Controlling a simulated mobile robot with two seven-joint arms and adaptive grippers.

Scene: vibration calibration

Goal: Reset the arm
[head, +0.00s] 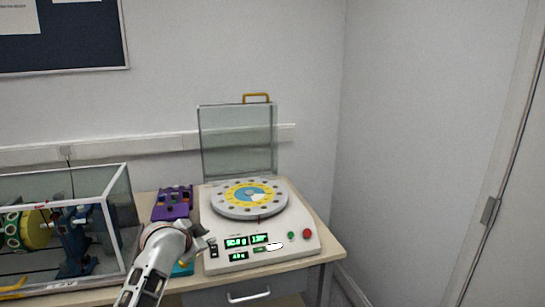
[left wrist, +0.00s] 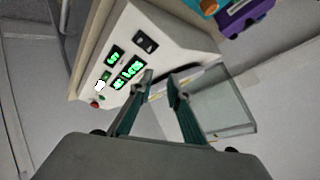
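My left arm comes in from the bottom of the head view, with its left gripper (head: 201,238) at the left front of the white machine (head: 300,246). In the left wrist view the two fingers of the left gripper (left wrist: 161,77) stand apart with nothing held between them. The machine has lit green displays (head: 246,240), a black switch (head: 213,248) and a red button (head: 306,233). A round disc (head: 281,205) with a yellow and blue centre sits on top. Its clear lid (head: 237,140) stands raised. My right gripper is not in view.
A purple rack (head: 172,204) stands on the table (head: 328,250) left of the machine. A clear enclosure (head: 118,176) with a yellow drum (head: 38,231) is at the far left. A wall is close on the right. A drawer handle (head: 249,296) is below the tabletop.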

